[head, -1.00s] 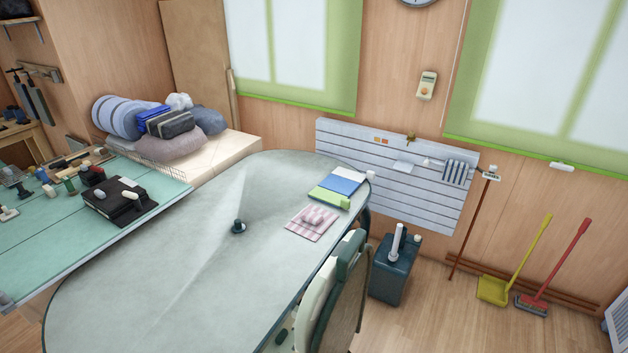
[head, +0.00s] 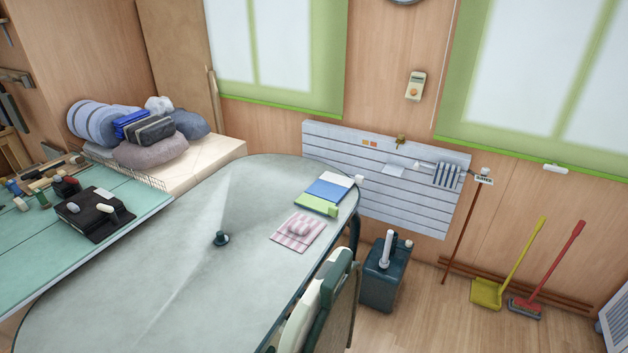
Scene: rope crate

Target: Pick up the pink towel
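A pink striped towel (head: 292,238) lies flat on the grey oval table (head: 180,270), near its right edge. Neither of my grippers shows in the head view.
Blue, white and green flat items (head: 326,191) lie just behind the towel. A green-topped bench (head: 110,240) adjoins on the left.

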